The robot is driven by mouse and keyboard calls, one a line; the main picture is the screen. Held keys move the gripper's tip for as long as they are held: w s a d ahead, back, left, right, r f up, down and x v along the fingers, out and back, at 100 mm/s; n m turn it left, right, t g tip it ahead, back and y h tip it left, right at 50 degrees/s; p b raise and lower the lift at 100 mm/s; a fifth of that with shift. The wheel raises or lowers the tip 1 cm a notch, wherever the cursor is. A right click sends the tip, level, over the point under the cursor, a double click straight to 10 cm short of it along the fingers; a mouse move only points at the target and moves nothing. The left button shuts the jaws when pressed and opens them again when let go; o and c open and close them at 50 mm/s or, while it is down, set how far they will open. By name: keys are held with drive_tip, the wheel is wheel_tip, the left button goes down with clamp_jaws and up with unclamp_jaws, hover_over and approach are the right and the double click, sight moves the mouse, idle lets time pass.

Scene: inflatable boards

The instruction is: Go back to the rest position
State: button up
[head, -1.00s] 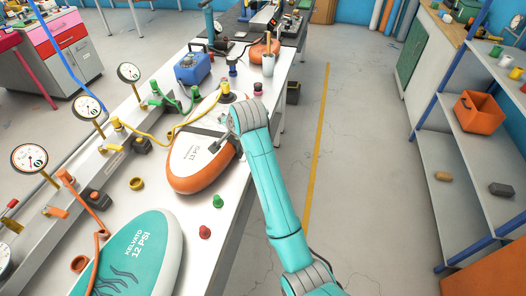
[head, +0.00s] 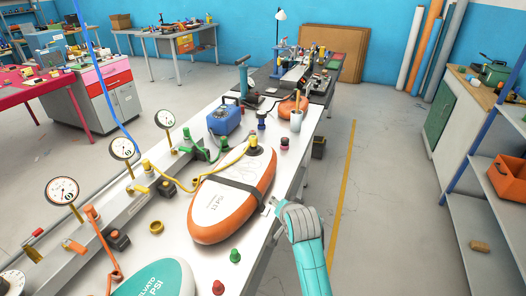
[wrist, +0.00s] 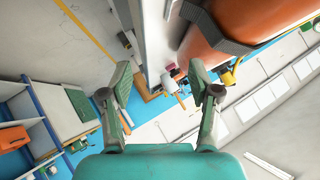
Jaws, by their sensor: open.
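My gripper (wrist: 160,95) is open and empty, its two fingers spread apart in the wrist view. In the head view my gripper (head: 272,208) is beside the right edge of the white bench (head: 255,228), close to the orange and white inflatable board (head: 222,205). That board lies on the bench with a dark strap across it and a yellow hose at its far end. Its orange side also shows at the upper right of the wrist view (wrist: 205,45). A teal and white board (head: 165,280) is partly cut off at the bottom of the head view.
Several gauges (head: 123,150) stand along the bench's left side. A green cap (head: 235,256) and a red cap (head: 218,287) sit near its front right. A blue pump box (head: 224,120) stands farther back.

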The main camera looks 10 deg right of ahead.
drive_tip(key=s+d+f+n+t, duration=0.1)
drive_tip(key=s+f, duration=0.4)
drive_tip(key=s, duration=0.4)
drive_tip(key=s+d+f+n, duration=0.1)
drive_tip(key=s+f, duration=0.3)
drive_tip(key=s, duration=0.6)
drive_tip(key=s+d+f+n+t, duration=0.1)
drive_tip(key=s+d+f, duration=0.1)
drive_tip(key=s+f, duration=0.5)
drive_tip(key=s+r+n, duration=0.1)
drive_tip(key=s+r, duration=0.4)
drive_tip(key=s, duration=0.5)
drive_tip(key=s+r+n+t, duration=0.1)
drive_tip(key=s+r, duration=0.4)
drive_tip(key=s, duration=0.5)
drive_tip(key=s+d+r+n+t, duration=0.1)
drive_tip(key=s+r+n, duration=0.1)
drive_tip(key=s+r, duration=0.3)
drive_tip(key=f+v, duration=0.1)
drive_tip(key=v, duration=0.3)
drive_tip(key=shift+s+r, duration=0.15)
drive_tip(key=shift+s, duration=0.35)
drive_tip(key=shift+a, duration=0.1)
